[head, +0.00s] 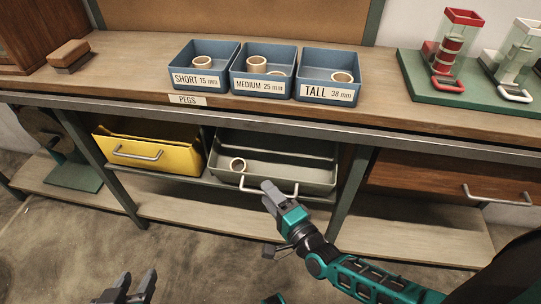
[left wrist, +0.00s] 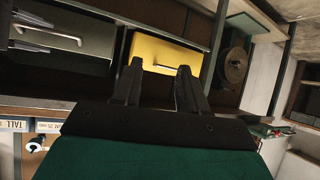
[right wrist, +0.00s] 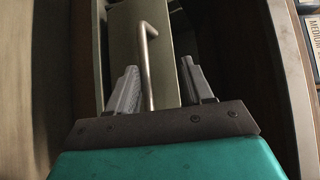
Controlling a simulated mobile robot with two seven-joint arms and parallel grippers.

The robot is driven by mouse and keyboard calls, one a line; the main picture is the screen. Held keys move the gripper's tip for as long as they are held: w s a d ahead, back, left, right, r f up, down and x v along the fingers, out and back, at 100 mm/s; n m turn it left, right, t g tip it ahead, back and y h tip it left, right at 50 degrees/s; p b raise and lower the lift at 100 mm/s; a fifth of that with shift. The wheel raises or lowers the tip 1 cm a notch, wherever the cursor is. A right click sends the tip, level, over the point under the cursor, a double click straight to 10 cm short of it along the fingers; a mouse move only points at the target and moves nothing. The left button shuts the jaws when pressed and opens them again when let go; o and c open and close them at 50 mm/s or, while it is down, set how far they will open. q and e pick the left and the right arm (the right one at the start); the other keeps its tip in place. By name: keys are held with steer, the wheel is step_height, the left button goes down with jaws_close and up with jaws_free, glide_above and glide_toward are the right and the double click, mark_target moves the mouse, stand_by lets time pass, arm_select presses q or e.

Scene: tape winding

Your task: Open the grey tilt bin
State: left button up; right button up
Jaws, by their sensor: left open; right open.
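The grey tilt bin (head: 310,176) is under the workbench, its front tipped outward so the inside shows, with a tape roll (head: 238,164) in it. Its metal bar handle (head: 285,192) is on the front face. My right gripper (head: 267,188) is at this handle, and its fingers are open. In the right wrist view the handle (right wrist: 148,60) runs between the two fingers (right wrist: 165,88), with gaps visible. My left gripper (head: 140,284) is open and empty, low in front of the bench. In the left wrist view the grey bin (left wrist: 68,45) is at upper left.
A yellow bin (head: 175,156) hangs left of the grey one. A brown drawer (head: 430,175) with a handle is on the right. Blue peg trays (head: 200,80) stand on the bench top (head: 130,70). A lower shelf (head: 190,212) runs beneath the bins. The floor in front is clear.

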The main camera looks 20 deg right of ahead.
arm_select(q)
steer(key=r+p, duration=0.1)
steer(key=p, duration=0.1)
steer(key=r+p, duration=0.2)
steer(key=s+a+r+p, duration=0.1)
steer(key=r+p, duration=0.1)
steer(key=shift+a+r+p, duration=0.1)
steer(key=shift+r+p, duration=0.05)
steer(key=shift+p, duration=0.15)
arm_select(e)
step_height(320, 180, up, 16)
steer(key=shift+r, duration=0.15)
arm_select(q)
steer(key=shift+w+r, duration=0.15)
steer(key=shift+w, duration=0.05)
arm_select(e)
steer(key=shift+a, duration=0.1)
